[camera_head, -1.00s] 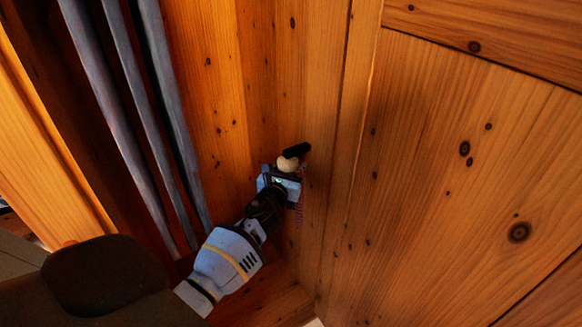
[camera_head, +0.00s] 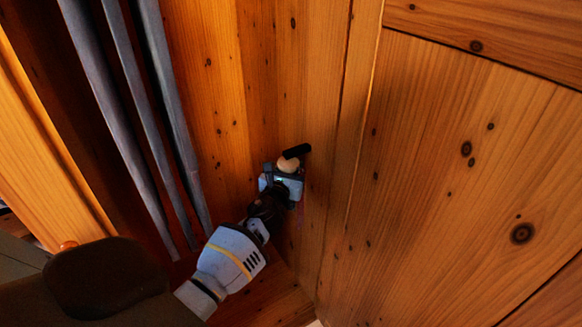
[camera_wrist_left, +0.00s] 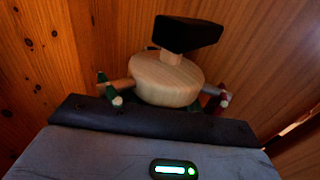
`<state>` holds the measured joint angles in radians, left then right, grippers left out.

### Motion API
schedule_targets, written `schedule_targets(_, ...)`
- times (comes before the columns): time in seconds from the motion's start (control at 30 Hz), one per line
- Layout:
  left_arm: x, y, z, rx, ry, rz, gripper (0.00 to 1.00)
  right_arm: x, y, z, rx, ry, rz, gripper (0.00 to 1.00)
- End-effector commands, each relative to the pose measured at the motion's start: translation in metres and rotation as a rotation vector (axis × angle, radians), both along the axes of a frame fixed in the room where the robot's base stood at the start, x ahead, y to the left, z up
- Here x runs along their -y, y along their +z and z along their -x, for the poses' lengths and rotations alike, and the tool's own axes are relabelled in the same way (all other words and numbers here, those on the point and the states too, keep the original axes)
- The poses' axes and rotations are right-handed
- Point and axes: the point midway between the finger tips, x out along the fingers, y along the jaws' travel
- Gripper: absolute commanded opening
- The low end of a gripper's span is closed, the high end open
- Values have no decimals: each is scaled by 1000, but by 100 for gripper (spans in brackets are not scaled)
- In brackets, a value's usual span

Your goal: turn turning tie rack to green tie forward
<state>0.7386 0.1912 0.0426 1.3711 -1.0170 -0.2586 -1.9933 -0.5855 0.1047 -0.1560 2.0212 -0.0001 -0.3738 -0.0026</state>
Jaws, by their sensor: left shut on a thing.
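The turning tie rack (camera_head: 288,164) is a pale wooden disc under a black bracket (camera_head: 297,151), beside the wooden wall panel. In the left wrist view the disc (camera_wrist_left: 166,78) has short pegs. A green tie (camera_wrist_left: 107,88) hangs on the left peg and a dark red tie (camera_wrist_left: 216,101) on the right peg. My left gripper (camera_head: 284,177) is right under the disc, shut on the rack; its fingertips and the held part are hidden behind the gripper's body. The ties' lower parts are hidden too. My right gripper is not in view.
Wooden panels (camera_head: 450,170) stand close on the right of the rack. Several long grey-blue upright strips (camera_head: 180,110) stand to the left. There is some free room between the strips and the rack.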

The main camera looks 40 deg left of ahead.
Motion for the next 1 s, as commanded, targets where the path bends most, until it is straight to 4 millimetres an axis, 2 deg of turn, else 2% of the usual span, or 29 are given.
schedule_targets(0.33, -3, -4, 2, -1, 207, 0, 11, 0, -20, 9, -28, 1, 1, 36)
schedule_targets(0.7, -8, -2, 5, -1, 526, -1, 11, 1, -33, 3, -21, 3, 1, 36)
schedule_targets(1.0, -11, -1, 8, -2, 716, 0, 11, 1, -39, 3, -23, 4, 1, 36)
